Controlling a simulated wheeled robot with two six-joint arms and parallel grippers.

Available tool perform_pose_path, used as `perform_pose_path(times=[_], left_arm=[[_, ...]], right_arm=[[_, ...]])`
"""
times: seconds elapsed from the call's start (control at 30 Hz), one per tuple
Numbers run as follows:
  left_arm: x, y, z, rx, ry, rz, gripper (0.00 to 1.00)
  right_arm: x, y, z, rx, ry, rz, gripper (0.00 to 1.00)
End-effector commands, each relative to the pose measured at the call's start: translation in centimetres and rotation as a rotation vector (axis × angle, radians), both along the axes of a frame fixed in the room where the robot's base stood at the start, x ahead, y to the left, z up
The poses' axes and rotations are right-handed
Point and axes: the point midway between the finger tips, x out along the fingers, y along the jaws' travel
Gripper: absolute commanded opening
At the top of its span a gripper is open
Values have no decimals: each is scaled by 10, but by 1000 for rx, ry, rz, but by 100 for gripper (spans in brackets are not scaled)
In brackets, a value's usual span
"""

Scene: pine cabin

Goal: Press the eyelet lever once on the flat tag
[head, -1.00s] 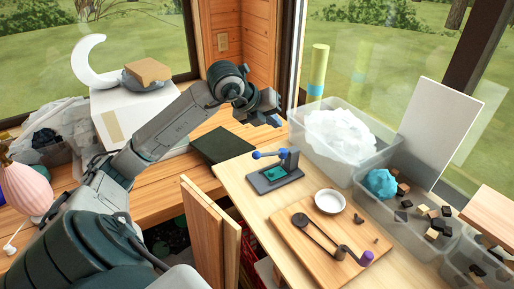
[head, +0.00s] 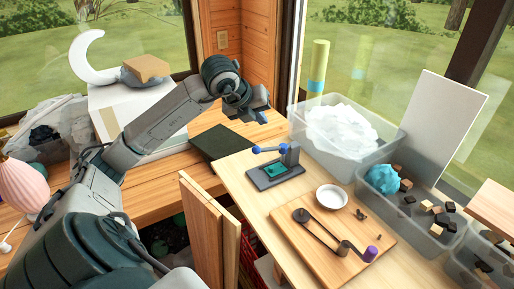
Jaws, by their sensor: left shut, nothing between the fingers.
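The eyelet press stands on the light wooden table, with a dark base (head: 262,181), an upright post at its right and a lever (head: 270,149) ending in a blue knob (head: 256,150). The lever is raised, about level above the base. A green flat tag (head: 277,170) lies on the base under the lever. My left gripper (head: 262,119) is shut and empty, in the air behind and above the press, apart from the lever. My right gripper is not in view.
A wooden board (head: 320,248) with a dark crank and purple knob lies in front, beside a white dish (head: 331,197). Clear bins (head: 345,167) line the right and back. A dark flat box (head: 222,143) lies behind the press. A white box (head: 108,100) stands at left.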

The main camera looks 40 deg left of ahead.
Motion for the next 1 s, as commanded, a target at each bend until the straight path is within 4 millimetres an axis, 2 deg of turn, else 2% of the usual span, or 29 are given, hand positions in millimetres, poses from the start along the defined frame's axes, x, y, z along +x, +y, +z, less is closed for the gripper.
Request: perform_pose_path(times=[0.03,0.1,0.33,0.5,1.0], left_arm=[[-1,0,-15,1,1,-1,0],[-3,1,-25,1,2,0,0],[-6,2,-52,1,0,2,0],[-7,2,-57,-1,0,1,0],[-7,2,-56,-1,0,1,0]], right_arm=[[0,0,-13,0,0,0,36],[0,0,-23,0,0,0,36],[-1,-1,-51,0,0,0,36],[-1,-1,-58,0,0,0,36],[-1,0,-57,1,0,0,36]])
